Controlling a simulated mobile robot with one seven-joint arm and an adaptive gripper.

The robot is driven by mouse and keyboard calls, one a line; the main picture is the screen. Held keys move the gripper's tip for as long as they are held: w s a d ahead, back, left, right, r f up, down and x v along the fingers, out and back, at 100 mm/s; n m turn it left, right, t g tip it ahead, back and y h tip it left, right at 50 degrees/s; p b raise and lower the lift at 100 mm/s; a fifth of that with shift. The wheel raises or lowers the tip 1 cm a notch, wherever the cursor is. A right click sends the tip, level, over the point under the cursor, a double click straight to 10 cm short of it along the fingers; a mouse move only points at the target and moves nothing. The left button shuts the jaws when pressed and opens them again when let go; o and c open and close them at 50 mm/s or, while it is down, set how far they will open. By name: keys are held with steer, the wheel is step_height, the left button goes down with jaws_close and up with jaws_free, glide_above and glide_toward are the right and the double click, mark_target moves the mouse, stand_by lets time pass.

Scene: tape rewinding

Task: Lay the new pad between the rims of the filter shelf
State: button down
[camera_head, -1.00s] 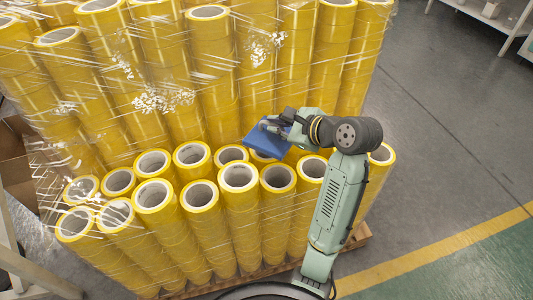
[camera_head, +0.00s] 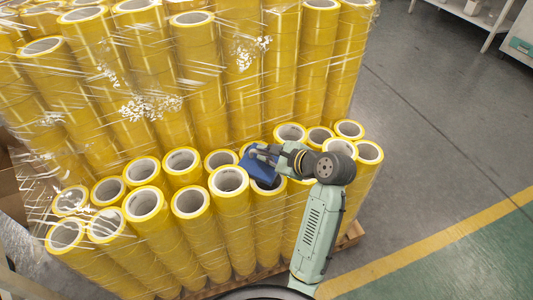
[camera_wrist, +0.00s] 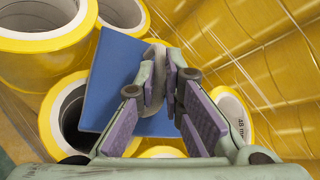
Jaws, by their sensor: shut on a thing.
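A flat blue pad (camera_head: 262,171) hangs tilted at my gripper (camera_head: 262,152), above the shorter front stacks of tape rolls. In the wrist view the pad (camera_wrist: 110,82) fills the middle left. My gripper (camera_wrist: 170,75) is shut on a grey raised piece at the pad's right edge, which looks like a handle. The fingers hide part of that piece. I see no filter shelf and no rims of one in either view.
Tall yellow tape stacks (camera_head: 200,75) in clear wrap stand behind, and shorter open-topped stacks (camera_head: 191,202) stand around my arm on a wooden pallet (camera_head: 352,236). Grey floor (camera_head: 440,140) with a yellow line lies free on the right. A white shelf (camera_head: 480,18) stands far back right.

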steer(key=c, duration=1.7)
jaws_free()
steer(key=v, duration=1.2)
steer(key=shift+b, duration=0.45)
steer(key=shift+r, duration=0.1)
